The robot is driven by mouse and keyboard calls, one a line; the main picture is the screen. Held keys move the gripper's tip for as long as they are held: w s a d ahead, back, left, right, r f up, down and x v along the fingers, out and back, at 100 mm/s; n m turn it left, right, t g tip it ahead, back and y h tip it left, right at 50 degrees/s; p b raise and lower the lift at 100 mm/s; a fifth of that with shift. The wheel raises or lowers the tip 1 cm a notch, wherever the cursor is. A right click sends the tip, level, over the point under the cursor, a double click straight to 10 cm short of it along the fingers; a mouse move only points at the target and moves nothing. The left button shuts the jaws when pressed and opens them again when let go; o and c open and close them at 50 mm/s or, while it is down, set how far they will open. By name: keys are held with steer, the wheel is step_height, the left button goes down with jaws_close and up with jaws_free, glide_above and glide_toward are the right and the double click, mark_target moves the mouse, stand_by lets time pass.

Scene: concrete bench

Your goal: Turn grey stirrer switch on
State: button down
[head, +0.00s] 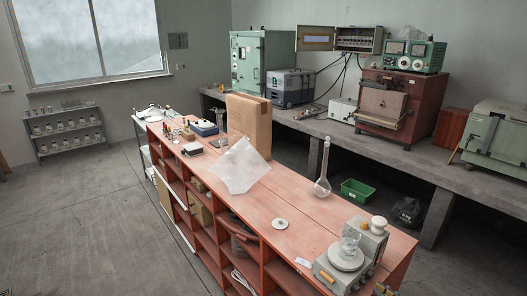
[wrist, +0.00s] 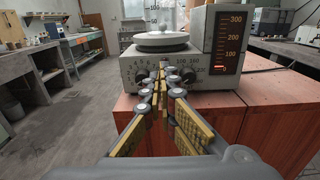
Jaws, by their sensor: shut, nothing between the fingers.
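The grey stirrer (head: 335,278) stands at the near right end of the red bench, with a round white plate and a glass vessel (head: 350,243) on top. In the wrist view the stirrer (wrist: 130,63) faces me, with a left dial (wrist: 135,76) and a right dial (wrist: 188,77) on its front. My gripper (wrist: 162,68) is shut and empty, its tips in front of the panel between the dials. I cannot tell whether they touch it. Its yellow-padded fingers hide part of the panel, and I cannot make out a switch. My gripper (head: 383,290) shows at the bottom edge of the head view.
A scale panel (wrist: 228,40) with a small red mark stands right of the plate. A white-capped unit (head: 371,240) is behind the stirrer. A long-necked flask (head: 323,170), a white disc (head: 280,224) and a clear sheet (head: 240,166) are farther along the bench (head: 300,205).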

mark_target(361, 277)
steer(key=shift+p+x, duration=0.55)
steer(key=shift+x, duration=1.1)
steer(key=shift+r, duration=0.1)
steer(key=shift+a, duration=0.1)
steer(key=shift+w+d+f+p, duration=0.25)
steer(key=shift+w+p, duration=0.15)
steer(key=shift+p, duration=0.65)
steer(key=shift+w+d+p, duration=0.25)
steer(key=shift+d+p, duration=0.15)
steer(key=shift+p, duration=0.15)
steer(key=shift+w+d+r+p, duration=0.1)
steer(key=shift+d+r+p, duration=0.05)
steer(key=shift+r+p, duration=0.3)
steer(key=p+v, duration=0.1)
steer(key=v, duration=0.5)
steer(key=shift+f, duration=0.1)
